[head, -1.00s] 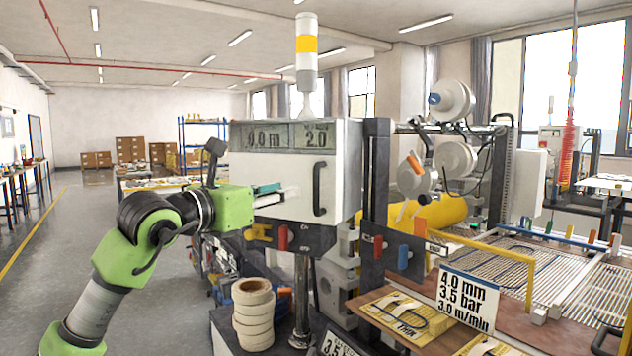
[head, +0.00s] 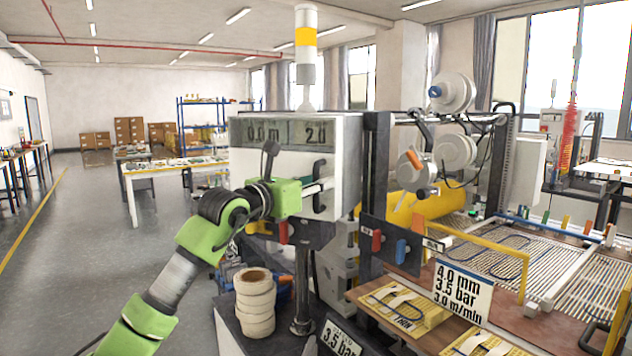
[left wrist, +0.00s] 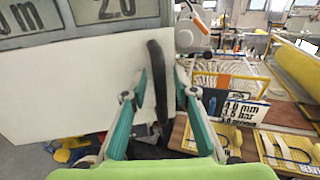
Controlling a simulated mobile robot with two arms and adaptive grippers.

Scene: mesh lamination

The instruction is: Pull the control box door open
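The control box (head: 242,165) is a white cabinet with a display strip on top, below a signal tower. Its white door (left wrist: 80,85) looks closed. A black vertical bar handle (head: 319,200) sits near the door's right edge and also shows in the left wrist view (left wrist: 158,95). My left gripper (head: 319,186) is at the handle, coming from the left. In the left wrist view its two teal fingers (left wrist: 161,75) stand apart, one on each side of the handle, with visible gaps. My right gripper is not in view.
A stack of tape rolls (head: 255,305) stands below the box. A dark post (head: 375,165) rises just right of the box. A panel with red and blue handles (head: 402,247) and a settings sign (head: 463,292) stand further right. Open floor lies to the left.

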